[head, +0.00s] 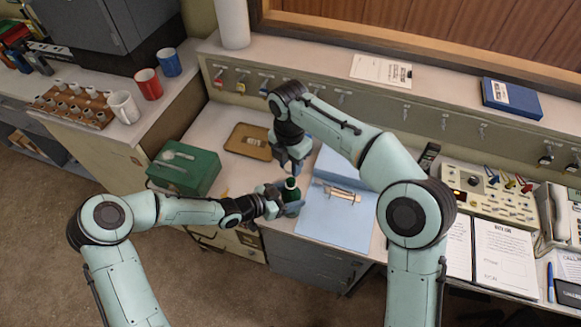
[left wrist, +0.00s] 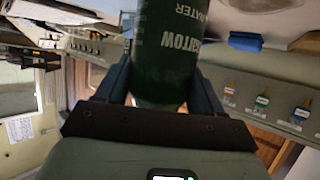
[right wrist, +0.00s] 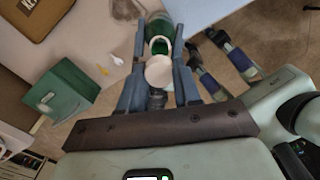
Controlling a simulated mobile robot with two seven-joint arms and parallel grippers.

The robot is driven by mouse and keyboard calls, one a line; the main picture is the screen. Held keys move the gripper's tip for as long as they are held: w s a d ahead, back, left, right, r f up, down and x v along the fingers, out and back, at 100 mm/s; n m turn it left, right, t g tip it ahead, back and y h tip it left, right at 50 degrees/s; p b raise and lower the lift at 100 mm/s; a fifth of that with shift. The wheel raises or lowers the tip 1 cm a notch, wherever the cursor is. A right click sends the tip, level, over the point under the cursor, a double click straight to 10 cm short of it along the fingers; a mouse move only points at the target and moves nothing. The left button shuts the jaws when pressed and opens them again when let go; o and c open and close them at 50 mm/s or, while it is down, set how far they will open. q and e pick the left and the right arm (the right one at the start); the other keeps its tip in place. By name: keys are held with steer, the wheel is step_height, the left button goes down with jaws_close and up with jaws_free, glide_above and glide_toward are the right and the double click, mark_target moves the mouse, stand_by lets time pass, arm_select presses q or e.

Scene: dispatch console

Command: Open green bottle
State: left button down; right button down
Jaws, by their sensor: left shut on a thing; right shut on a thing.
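The dark green bottle (head: 291,193) stands about upright in my left gripper (head: 284,197), near the desk's front left corner. Its lettered green side fills the space between the left fingers in the left wrist view (left wrist: 167,55). My right gripper (head: 293,165) is just above the bottle, pointing down, and is shut on a round white cap (right wrist: 158,71). In the right wrist view the bottle's green top (right wrist: 160,34) shows beyond the cap. The cap looks offset from the bottle's top, but I cannot tell whether they touch. The left fingers hide part of the bottle.
A green box (head: 185,168) with a spoon on its lid and a brown tray (head: 247,143) lie left of the grippers. A blue mat (head: 325,217) with a small item lies right. A switch panel (head: 490,195) and papers are farther right.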

arm_select(q)
steer(key=shift+c, duration=0.3)
jaws_free()
arm_select(e)
steer(key=r+p, duration=0.1)
steer(key=w+r+p, duration=0.1)
steer(key=r, duration=0.1)
steer(key=shift+w+r, duration=0.2)
steer(key=shift+r, duration=0.1)
arm_select(q)
steer(key=v, duration=1.2)
